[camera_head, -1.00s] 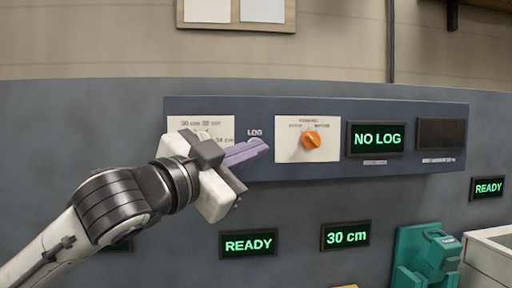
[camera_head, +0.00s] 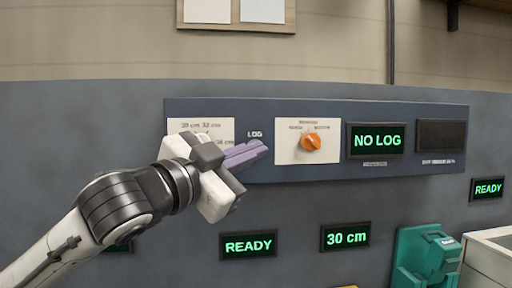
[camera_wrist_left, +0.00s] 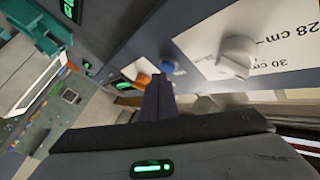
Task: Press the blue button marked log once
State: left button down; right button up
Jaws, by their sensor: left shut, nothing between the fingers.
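The LOG label (camera_head: 255,134) shows on the dark control panel in the head view, just above my left gripper's fingertips. The blue button (camera_wrist_left: 167,67) shows in the left wrist view, close beyond the tips of my fingers; I cannot tell whether they touch it. In the head view the button is hidden behind the fingers. My left gripper (camera_head: 258,149) is shut and empty, its purple-grey fingers together, pointing right toward the panel. The fingers also show in the left wrist view (camera_wrist_left: 157,96). My right gripper is not in view.
An orange knob (camera_head: 311,142) sits on a white plate right of the fingers. A display (camera_head: 376,138) reads NO LOG. A white knob (camera_wrist_left: 236,57) is on the plate left of the button. Lower displays read READY (camera_head: 248,245) and 30 cm (camera_head: 345,236). A teal machine (camera_head: 425,258) stands lower right.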

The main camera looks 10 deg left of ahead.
pick_arm(q)
jog(key=shift+w+a, duration=0.15)
jog(key=shift+w, duration=0.15)
dwell(0.7)
dwell(0.3)
jog(key=shift+s+d, duration=0.3)
jog(key=shift+s, duration=0.4)
jog(key=shift+s+d+p, duration=0.15)
jog(key=shift+s+d, duration=0.2)
jog(key=shift+s, duration=0.45)
jog(key=shift+s+d+p, duration=0.15)
jog(key=shift+s+d, duration=0.15)
jog(key=shift+s, duration=0.45)
jog(key=shift+s+d+p, duration=0.15)
jog(key=shift+s+d, duration=0.2)
jog(key=shift+s, duration=0.45)
